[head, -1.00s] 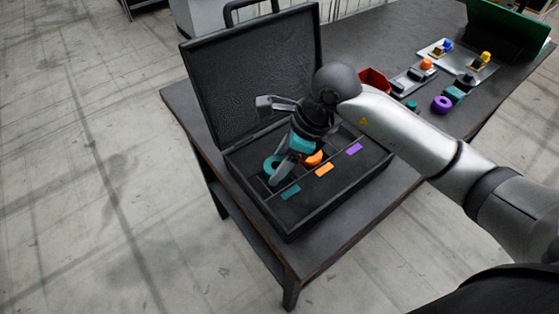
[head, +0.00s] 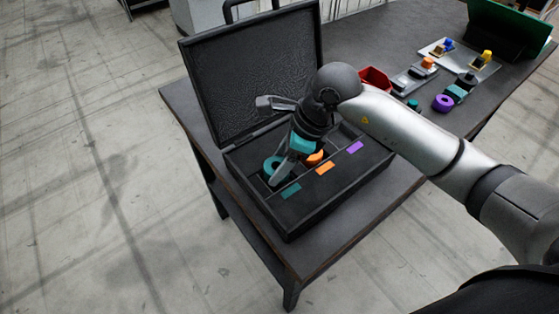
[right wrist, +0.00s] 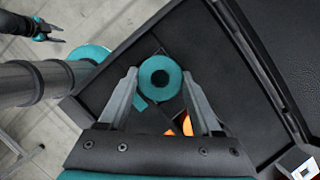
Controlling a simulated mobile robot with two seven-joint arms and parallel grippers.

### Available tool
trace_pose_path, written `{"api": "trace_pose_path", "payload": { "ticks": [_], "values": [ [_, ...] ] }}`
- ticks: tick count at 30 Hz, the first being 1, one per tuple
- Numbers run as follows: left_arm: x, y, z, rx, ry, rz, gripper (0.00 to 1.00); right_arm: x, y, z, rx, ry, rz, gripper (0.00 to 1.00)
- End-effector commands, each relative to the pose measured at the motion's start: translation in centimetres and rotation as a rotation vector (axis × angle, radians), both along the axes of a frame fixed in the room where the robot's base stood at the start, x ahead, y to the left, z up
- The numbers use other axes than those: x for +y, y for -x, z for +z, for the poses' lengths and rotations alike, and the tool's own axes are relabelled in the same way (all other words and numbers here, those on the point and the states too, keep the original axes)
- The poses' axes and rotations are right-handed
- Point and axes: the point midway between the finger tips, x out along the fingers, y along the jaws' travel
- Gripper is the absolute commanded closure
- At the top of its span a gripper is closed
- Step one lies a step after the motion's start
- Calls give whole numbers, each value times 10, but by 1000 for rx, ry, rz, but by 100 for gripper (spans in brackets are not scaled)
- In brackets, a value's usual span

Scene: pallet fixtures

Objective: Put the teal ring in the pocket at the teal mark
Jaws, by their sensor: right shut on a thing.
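The teal ring (head: 272,163) is inside the open black case, in the row end with the teal mark (head: 290,191). In the right wrist view the ring (right wrist: 147,79) sits between the two fingertips of my right gripper (right wrist: 160,80), which is shut on it. In the head view my right gripper (head: 281,171) points down into the case and partly hides the ring. I cannot tell whether the ring touches the pocket floor. My left gripper (right wrist: 58,33) shows small at the upper left of the right wrist view, with its fingers apart and empty.
The case (head: 289,233) has its lid (head: 250,75) raised at the back. An orange ring (head: 315,158) lies in the case near the orange mark (head: 325,168); a purple mark (head: 354,147) is further right. A purple ring (head: 443,103), red bin (head: 374,78) and trays stand farther right.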

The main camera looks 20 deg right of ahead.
Motion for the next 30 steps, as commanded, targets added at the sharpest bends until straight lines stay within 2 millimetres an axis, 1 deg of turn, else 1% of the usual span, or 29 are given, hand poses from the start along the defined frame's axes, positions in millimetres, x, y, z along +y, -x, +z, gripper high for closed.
{"api": "trace_pose_path", "payload": {
  "ticks": [25, 26, 30],
  "values": [
    [-1, -1, -16, -2, 1, -1, 50, 0, 0, -17, -1, -1, 0, 99],
    [-1, -1, -15, -2, 1, -1, 50, 0, 0, -17, -1, -1, 0, 31],
    [-1, -1, -15, -2, 1, -1, 50, 0, 0, -16, -1, 0, 0, 15]
  ]
}}
